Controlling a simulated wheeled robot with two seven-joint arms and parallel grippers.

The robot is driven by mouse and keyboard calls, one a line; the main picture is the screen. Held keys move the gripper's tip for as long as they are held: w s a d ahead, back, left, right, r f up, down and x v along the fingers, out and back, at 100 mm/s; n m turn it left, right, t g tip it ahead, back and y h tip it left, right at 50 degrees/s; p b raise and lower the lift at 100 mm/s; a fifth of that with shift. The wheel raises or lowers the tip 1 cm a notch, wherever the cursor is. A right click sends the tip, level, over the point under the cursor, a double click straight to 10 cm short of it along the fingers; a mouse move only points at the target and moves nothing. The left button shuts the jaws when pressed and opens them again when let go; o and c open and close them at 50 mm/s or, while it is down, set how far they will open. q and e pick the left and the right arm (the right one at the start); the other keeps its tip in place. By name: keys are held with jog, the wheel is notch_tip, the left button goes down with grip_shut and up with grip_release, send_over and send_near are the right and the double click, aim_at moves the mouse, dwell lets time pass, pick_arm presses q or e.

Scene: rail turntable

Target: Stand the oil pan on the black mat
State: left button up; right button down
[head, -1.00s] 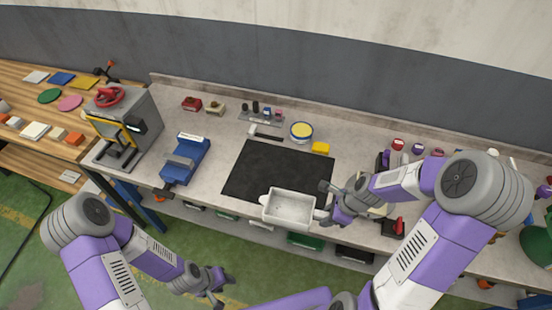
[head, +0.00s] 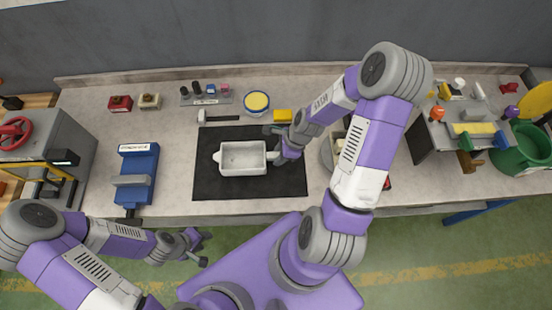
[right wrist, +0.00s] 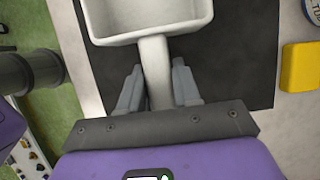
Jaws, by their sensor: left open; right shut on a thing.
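The oil pan (head: 243,157) is a white rectangular tray with a handle, over the middle of the black mat (head: 215,186) in the head view. My right gripper (head: 276,149) is shut on its handle from the right side. In the right wrist view, the handle of the oil pan (right wrist: 155,62) runs between the two fingers of my right gripper (right wrist: 157,88), and the black mat (right wrist: 240,70) lies below. I cannot tell whether the pan touches the mat. My left gripper (head: 199,248) is open and empty, in front of the bench over the green floor.
A hammer (head: 205,117), a yellow-topped tin (head: 256,102) and a yellow block (head: 282,116) lie behind the mat. A blue vise (head: 136,175) stands to its left. Bare bench lies between vise and mat.

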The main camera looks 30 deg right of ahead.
notch_tip(320, 180, down, 3)
jog(key=shift+s+a+f, duration=0.1)
jog(key=shift+f, duration=0.5)
jog(key=c, duration=0.8)
grip_release()
jog(key=shift+r, duration=0.1)
jog(key=v, duration=1.2)
jog(key=shift+p, duration=0.35)
